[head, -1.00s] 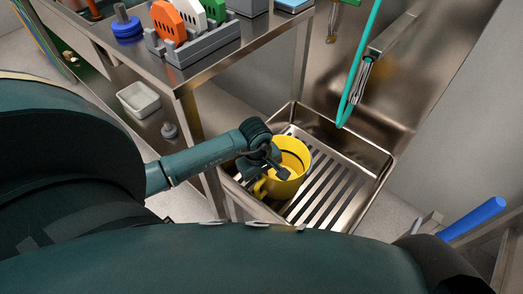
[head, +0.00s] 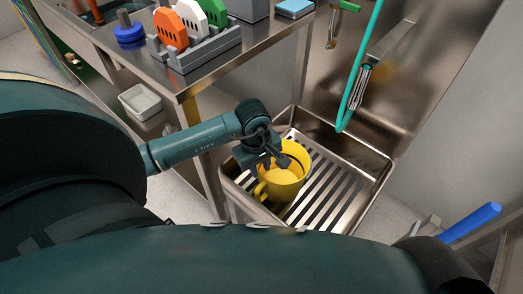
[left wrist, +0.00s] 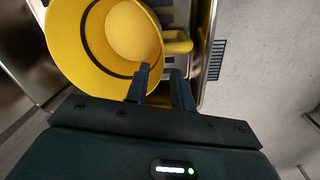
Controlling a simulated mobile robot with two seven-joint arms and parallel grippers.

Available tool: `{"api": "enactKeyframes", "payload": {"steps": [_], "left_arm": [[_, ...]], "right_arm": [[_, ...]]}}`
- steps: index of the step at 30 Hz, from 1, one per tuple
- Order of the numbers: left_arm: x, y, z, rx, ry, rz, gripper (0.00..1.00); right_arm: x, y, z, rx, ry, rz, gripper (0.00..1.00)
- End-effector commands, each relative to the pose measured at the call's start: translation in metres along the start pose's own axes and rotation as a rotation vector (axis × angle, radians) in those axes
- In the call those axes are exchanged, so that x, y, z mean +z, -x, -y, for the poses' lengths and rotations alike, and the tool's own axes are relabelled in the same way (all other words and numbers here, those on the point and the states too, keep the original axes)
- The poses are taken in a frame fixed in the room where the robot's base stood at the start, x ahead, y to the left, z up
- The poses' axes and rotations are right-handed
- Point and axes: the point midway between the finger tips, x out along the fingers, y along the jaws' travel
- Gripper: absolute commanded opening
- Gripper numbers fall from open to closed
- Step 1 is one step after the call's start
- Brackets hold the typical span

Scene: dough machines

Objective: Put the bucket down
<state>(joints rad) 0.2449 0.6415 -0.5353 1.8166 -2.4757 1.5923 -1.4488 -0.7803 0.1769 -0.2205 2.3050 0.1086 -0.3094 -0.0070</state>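The yellow bucket (head: 284,182) stands upright on the slatted grate inside the metal sink basin (head: 345,212), near its left side. Its handle points to the lower left in the head view. My left gripper (head: 275,161) is at the bucket's rim, reaching from the left. In the left wrist view, its two fingers (left wrist: 160,82) are spread apart, one over the bucket's inside and one outside the wall. The bucket (left wrist: 72,52) fills the upper left there, and its handle lies just beyond the fingertips. The gripper looks open. My right gripper is not in view.
A metal table (head: 190,85) stands left of the basin, with a grey rack (head: 205,52) holding coloured pieces. A teal hose (head: 357,75) hangs over the basin's back. The right part of the grate is clear. A blue bar (head: 470,222) is at the right.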

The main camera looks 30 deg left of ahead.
Motion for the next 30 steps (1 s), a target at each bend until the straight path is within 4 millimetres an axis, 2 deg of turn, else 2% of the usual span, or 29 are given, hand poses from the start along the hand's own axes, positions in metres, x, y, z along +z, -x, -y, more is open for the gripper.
{"api": "enactKeyframes", "payload": {"steps": [1, 3, 10, 12, 14, 17, 19, 21, 24, 27, 30], "left_arm": [[-0.001, 0.013, -0.001, 0.004, -0.001, -0.003, 0.24], [-0.001, 0.025, 0.000, 0.002, -0.002, -0.003, 0.24], [0.002, 0.048, 0.000, 0.003, 0.002, 0.007, 0.24], [0.014, 0.048, -0.001, 0.015, 0.013, 0.054, 0.24], [0.036, 0.045, -0.002, 0.037, 0.040, 0.144, 0.24], [0.098, 0.045, -0.005, 0.091, 0.143, 0.407, 0.24], [0.149, 0.058, -0.009, 0.121, 0.270, 0.653, 0.24], [0.192, 0.082, -0.013, 0.124, 0.432, 0.917, 0.24], [0.231, 0.126, -0.023, 0.080, 0.704, 1.282, 0.24], [0.240, 0.170, -0.034, -0.024, 1.018, 1.628, 0.24], [0.224, 0.199, -0.045, -0.187, 1.364, 1.943, 0.24]], "right_arm": [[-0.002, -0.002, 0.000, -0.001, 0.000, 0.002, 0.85], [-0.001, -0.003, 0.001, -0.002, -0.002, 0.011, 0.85], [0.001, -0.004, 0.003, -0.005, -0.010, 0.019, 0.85], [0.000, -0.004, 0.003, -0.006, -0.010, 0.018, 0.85], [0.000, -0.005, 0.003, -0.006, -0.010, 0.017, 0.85], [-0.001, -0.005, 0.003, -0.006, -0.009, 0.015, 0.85], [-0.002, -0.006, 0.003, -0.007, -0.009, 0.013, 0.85], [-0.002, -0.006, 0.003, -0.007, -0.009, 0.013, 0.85], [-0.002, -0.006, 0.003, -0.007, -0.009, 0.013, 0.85], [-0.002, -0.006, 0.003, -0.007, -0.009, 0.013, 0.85], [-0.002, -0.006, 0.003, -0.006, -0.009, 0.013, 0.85]]}}
